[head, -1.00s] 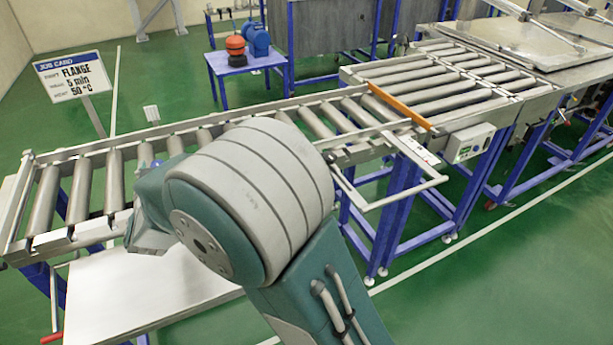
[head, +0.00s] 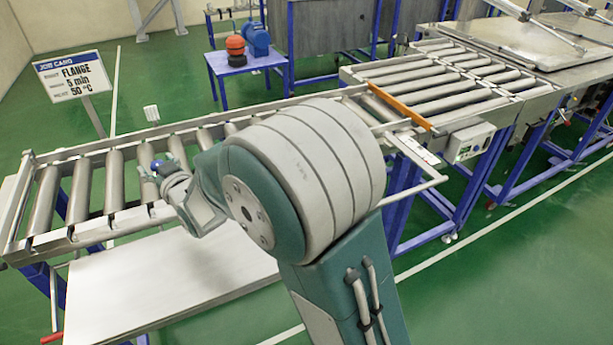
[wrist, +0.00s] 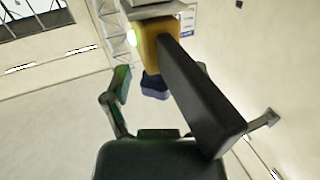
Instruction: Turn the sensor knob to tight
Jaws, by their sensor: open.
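In the wrist view, a yellow sensor body (wrist: 159,45) with a lit green-white spot carries a dark blue knob (wrist: 154,84) on its near end. A long black bar (wrist: 203,95) juts from it towards the camera. My gripper (wrist: 161,72) is open, with the knob between its fingers as seen from the wrist; I cannot tell whether they touch it. The right finger is mostly hidden behind the bar. In the head view, my arm covers much of the conveyor, and the sensor is not clearly seen.
A roller conveyor (head: 83,195) runs along the left, with a white panel (head: 165,285) below it. A job card sign (head: 73,75) reads FLANGE, 5 min, 50 °C. A control box (head: 470,142) sits at right. Green floor lies clear at lower right.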

